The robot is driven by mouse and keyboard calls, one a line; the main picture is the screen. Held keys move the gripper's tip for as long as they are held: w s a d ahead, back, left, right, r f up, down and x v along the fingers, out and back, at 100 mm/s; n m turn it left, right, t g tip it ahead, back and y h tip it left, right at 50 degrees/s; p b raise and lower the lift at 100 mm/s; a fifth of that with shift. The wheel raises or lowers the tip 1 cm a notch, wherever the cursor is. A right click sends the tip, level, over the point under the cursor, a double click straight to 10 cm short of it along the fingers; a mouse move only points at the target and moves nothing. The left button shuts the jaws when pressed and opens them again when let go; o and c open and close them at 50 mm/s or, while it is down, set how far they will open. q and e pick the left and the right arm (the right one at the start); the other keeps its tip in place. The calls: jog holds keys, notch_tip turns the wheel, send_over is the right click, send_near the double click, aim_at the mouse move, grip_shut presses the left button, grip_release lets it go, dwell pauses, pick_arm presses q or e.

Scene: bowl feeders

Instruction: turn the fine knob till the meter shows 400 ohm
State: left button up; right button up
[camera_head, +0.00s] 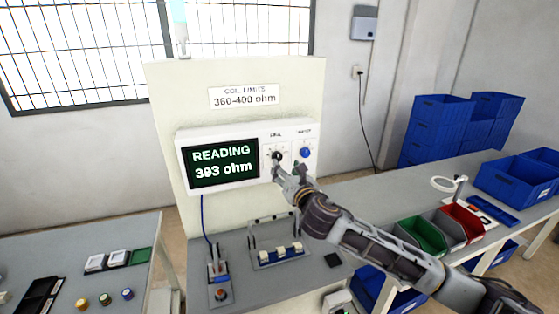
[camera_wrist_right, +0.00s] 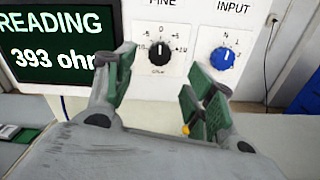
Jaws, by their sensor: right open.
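The meter (camera_head: 222,187) is a white box on an upright cream panel, and its dark screen reads 393 ohm. The fine knob (camera_wrist_right: 159,50) is black, under the label FINE, and its white mark points up near 0. It also shows in the head view (camera_head: 277,155). My right gripper (camera_head: 286,170) is in front of the meter, just below the knobs. In the right wrist view its green-padded fingers (camera_wrist_right: 166,80) are apart, one to each side below the fine knob, with nothing between them. My left gripper is not in view.
A blue INPUT knob (camera_wrist_right: 223,58) sits right of the fine knob, close to a finger. A sign (camera_head: 244,96) above the meter reads 360-400 ohm. A fixture (camera_head: 279,252) stands on the bench below. Green and red bins (camera_head: 424,235) are to the right.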

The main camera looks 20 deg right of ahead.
aim_at(278, 158)
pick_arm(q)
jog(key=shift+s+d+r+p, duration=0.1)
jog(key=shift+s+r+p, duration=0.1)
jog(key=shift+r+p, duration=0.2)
pick_arm(e)
jog(key=shift+w+a, duration=0.15)
jog(key=shift+w, duration=3.3)
jog(key=c, duration=1)
